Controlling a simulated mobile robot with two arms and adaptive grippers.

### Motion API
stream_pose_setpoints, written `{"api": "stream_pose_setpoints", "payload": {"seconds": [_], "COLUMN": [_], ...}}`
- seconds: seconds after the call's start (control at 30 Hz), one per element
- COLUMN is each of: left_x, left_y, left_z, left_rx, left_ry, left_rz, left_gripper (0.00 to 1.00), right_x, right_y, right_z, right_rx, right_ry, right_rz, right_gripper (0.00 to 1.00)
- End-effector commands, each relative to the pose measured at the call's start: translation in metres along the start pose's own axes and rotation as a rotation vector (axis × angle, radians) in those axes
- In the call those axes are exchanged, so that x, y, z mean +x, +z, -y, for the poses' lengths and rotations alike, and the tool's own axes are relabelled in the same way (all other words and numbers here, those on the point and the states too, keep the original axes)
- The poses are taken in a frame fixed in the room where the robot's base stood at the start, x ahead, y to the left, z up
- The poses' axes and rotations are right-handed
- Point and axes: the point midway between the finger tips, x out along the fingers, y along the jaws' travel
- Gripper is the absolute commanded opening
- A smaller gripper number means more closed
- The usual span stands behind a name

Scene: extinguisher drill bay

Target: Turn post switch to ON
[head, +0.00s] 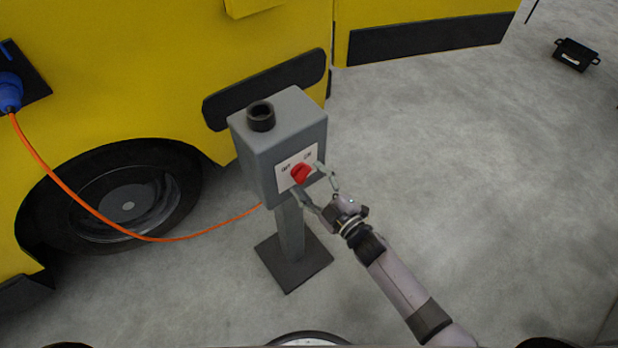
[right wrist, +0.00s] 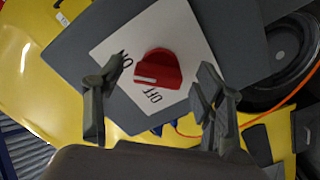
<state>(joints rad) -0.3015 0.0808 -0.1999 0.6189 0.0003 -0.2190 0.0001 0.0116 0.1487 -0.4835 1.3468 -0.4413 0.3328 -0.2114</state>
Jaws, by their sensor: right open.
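The post switch is a red rotary knob (head: 301,174) on a white plate (head: 291,162) on the front of a grey box (head: 266,150), which stands on a post. In the right wrist view the knob (right wrist: 158,68) carries a white mark. The mark points left, between the ON and OFF lettering and closer to ON; I cannot tell whether it lines up fully. My right gripper (head: 307,178) is open in front of the plate, one finger to each side of the knob. In the right wrist view no finger visibly grips it. My left gripper is out of view.
A yellow vehicle (head: 130,60) with a black wheel (head: 115,198) stands close behind the post. An orange cable (head: 75,202) runs from a blue plug (head: 9,92) towards the post. A black box (head: 576,54) lies far right.

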Motion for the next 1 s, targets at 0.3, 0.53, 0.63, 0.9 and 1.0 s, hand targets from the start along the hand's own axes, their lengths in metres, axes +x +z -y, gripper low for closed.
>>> {"api": "stream_pose_setpoints", "payload": {"seconds": [0.3, 0.53, 0.63, 0.9, 1.0], "left_x": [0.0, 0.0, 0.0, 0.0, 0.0], "left_y": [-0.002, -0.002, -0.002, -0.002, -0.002], "left_z": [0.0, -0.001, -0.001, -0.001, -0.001], "left_rx": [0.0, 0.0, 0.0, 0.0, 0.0], "left_ry": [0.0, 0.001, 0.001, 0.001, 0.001], "left_rz": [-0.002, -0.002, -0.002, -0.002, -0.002], "left_gripper": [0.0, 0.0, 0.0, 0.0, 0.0], "right_x": [-0.068, -0.102, -0.108, -0.11, -0.11], "right_y": [0.001, 0.001, 0.0, 0.0, 0.0], "right_z": [0.001, 0.001, 0.0, 0.0, 0.0], "right_rx": [-0.001, 0.0, 0.0, 0.0, 0.0], "right_ry": [-0.003, -0.001, -0.001, -0.001, -0.001], "right_rz": [0.002, 0.002, 0.001, 0.001, 0.001], "right_gripper": [0.63, 0.63, 0.63, 0.63, 0.63]}}
